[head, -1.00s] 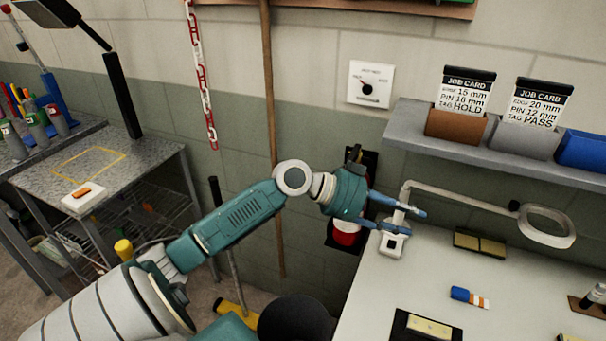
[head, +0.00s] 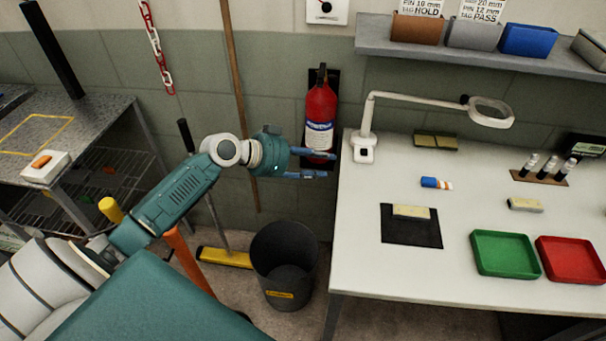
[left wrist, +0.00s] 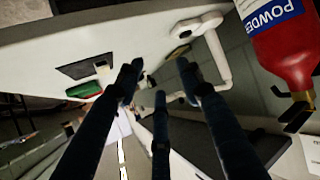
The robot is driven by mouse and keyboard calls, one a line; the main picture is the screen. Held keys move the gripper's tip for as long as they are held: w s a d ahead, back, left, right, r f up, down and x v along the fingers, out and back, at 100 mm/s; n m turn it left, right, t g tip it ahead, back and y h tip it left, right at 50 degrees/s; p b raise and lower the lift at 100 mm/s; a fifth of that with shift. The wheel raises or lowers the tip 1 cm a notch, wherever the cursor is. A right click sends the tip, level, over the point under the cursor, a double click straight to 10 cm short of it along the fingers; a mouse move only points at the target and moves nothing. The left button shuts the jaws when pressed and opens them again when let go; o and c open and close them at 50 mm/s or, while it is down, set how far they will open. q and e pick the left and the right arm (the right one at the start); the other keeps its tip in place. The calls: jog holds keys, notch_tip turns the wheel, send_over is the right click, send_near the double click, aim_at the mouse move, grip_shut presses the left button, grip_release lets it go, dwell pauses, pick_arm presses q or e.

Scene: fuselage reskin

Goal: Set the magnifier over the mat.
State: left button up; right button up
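The magnifier (head: 364,149) is a white lamp-like stand at the back left of the bench. Its post rises to a long arm, with the round lens (head: 491,112) to the right, above the bench back. The black mat (head: 398,240) lies flat nearer the front, with a pale block on it. The lens is not over the mat. My left gripper (head: 330,164) is open and empty, left of the magnifier base and apart from it, near the bench edge. The left wrist view shows its spread fingers (left wrist: 158,85) and the magnifier's white arm (left wrist: 217,55). My right gripper is not seen.
A red extinguisher (head: 320,105) hangs on the wall close behind my left gripper. A green tray (head: 504,254) and a red tray (head: 571,260) stand right of the mat. A blue-capped item (head: 429,183) lies behind it. A black bin (head: 285,260) stands below.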

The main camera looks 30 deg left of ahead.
pick_arm(q)
jog(key=shift+s+a+f+n+y, duration=0.15)
jog(key=shift+a+f, duration=0.1)
jog(key=shift+f, duration=0.3)
jog(key=shift+s+a+f+n+y, duration=0.1)
jog(key=shift+a+f, duration=0.15)
jog(key=shift+f, duration=0.3)
jog(key=shift+s+a+f+n+y, duration=0.15)
jog(key=shift+a+f, duration=0.1)
jog(key=shift+f, duration=0.3)
